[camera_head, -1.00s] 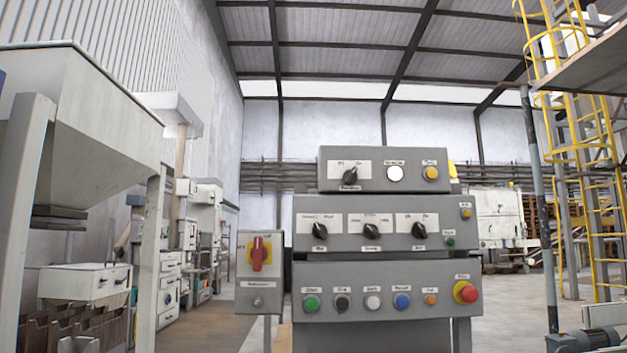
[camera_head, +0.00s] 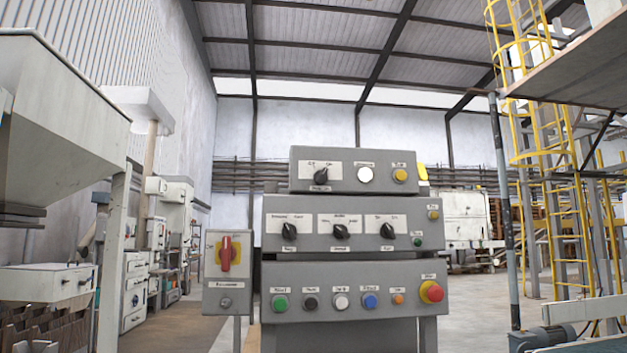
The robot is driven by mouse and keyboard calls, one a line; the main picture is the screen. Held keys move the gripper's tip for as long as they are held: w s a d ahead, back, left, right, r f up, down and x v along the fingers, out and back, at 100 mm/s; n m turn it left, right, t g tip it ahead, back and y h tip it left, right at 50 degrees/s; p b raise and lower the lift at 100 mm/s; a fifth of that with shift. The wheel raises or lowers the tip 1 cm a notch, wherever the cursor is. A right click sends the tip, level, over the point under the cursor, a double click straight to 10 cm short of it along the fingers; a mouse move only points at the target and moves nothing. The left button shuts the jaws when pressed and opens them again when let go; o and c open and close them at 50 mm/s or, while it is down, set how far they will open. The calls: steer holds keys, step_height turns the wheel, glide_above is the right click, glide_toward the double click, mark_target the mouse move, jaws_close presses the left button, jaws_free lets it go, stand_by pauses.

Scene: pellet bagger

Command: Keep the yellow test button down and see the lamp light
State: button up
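The control panel is three stacked grey boxes on a stand, near the middle of the view. On the top box (camera_head: 335,158), a yellow round button (camera_head: 400,174) sits at the right under a small label too blurred to read surely. To its left is a round white lamp or button (camera_head: 365,174); I cannot tell whether it is lit. A smaller yellow button (camera_head: 433,215) is at the right of the middle box (camera_head: 300,248). Nothing touches these buttons. My gripper is not in view.
A black selector (camera_head: 320,176) is left of the white lamp. The lower box has coloured buttons and a red emergency stop (camera_head: 432,292). A red-and-yellow rotary switch (camera_head: 226,254) hangs at left. A hopper (camera_head: 60,120) stands far left, a yellow caged ladder (camera_head: 545,150) right.

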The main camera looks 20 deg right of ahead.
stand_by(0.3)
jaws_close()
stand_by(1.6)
